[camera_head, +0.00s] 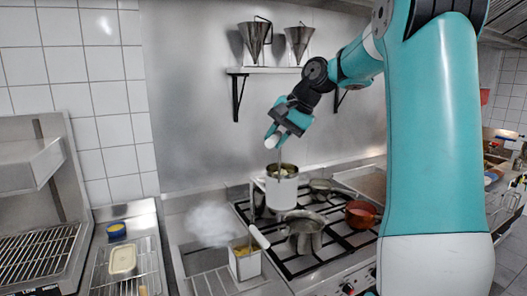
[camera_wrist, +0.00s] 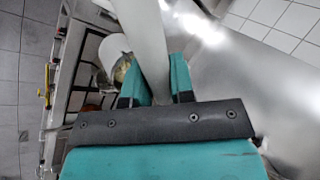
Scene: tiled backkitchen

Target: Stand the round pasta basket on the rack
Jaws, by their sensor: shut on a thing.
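The round pasta basket (camera_head: 282,193), white with pale contents, hangs upright over the back of the hob. Its handle rises to my gripper (camera_head: 284,128), which is shut on it. In the wrist view the pale handle (camera_wrist: 143,35) passes between the teal fingers of my gripper (camera_wrist: 158,85). The round basket (camera_wrist: 112,52) shows beyond, partly hidden by the handle and a finger. A wire rack (camera_head: 150,262) lies on the counter at lower left, with a cream container (camera_head: 122,260) and a blue-and-yellow tub (camera_head: 116,230) on it.
A square basket (camera_head: 245,265) with yellow pasta and a white handle sits left of the hob, near steam (camera_head: 210,220). A metal pot (camera_head: 303,238) and a red-brown pan (camera_head: 361,213) stand on the hob. Two metal funnels (camera_head: 255,38) stand on a wall shelf (camera_head: 265,70).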

